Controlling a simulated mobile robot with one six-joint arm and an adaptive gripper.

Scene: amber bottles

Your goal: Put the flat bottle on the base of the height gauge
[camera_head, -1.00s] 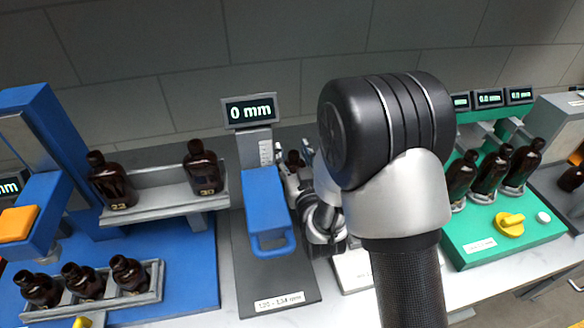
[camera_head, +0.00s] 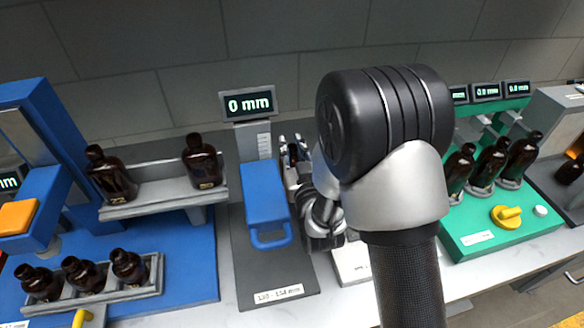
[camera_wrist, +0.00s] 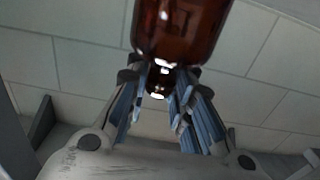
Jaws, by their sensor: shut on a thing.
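The height gauge stands left of centre in the head view, with a "0 mm" display (camera_head: 249,104), a blue sliding arm (camera_head: 265,200) and a dark grey base (camera_head: 262,278). My gripper (camera_head: 294,150) is just right of the blue arm, partly hidden by my arm. It is shut on an amber bottle (camera_head: 293,157), mostly hidden there. In the wrist view the brown glass bottle (camera_wrist: 182,28) rises above my gripper (camera_wrist: 158,78), between the fingers. Its flat shape cannot be made out.
Two brown bottles stand on a grey shelf (camera_head: 150,205) at left, above a tray (camera_head: 95,300) with 3 more. A green station (camera_head: 505,235) with 3 bottles and a yellow knob is at right. A white block (camera_head: 352,265) lies right of the gauge base.

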